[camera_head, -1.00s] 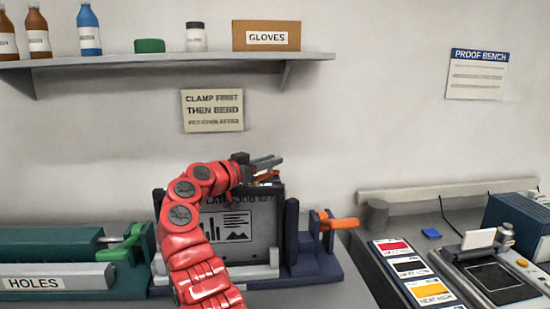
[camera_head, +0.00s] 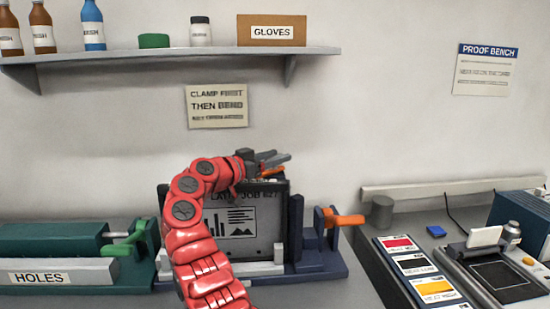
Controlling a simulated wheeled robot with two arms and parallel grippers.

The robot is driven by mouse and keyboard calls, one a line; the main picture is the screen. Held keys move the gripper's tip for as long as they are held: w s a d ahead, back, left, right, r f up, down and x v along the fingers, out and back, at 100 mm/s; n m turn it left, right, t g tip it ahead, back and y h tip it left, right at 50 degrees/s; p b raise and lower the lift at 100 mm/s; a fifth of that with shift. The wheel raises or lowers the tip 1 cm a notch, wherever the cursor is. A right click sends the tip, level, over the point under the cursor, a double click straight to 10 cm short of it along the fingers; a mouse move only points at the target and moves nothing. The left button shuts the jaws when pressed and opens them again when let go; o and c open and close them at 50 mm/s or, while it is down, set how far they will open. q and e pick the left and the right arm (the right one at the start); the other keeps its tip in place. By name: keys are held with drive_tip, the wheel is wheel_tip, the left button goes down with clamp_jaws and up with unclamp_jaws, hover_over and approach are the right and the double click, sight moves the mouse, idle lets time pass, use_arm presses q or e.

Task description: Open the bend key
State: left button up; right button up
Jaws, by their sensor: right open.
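My right gripper (camera_head: 272,160) is open at the top edge of a grey plate (camera_head: 262,222) with dark print, which stands upright in a dark blue bench unit (camera_head: 320,262). A small orange part (camera_head: 273,171) shows just under the fingers, partly hidden by them. I cannot tell whether the fingers touch it. A larger orange lever (camera_head: 344,220) sticks out to the right from the blue unit, apart from the gripper. No label shows which orange part is the bend key. My red right arm hides the plate's left part. My left gripper is not in view.
A green unit labelled HOLES (camera_head: 45,278) with a green handle (camera_head: 128,240) stands at the left. At the right are a panel of colour cards (camera_head: 415,268) and a dark device (camera_head: 500,277). A shelf (camera_head: 180,55) with bottles hangs above. The wall space above the gripper is clear.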

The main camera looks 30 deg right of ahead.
drive_tip(key=b+v, duration=0.2)
drive_tip(key=v, duration=1.5)
drive_tip(key=shift+a, duration=0.2)
drive_tip(key=shift+c, duration=0.3)
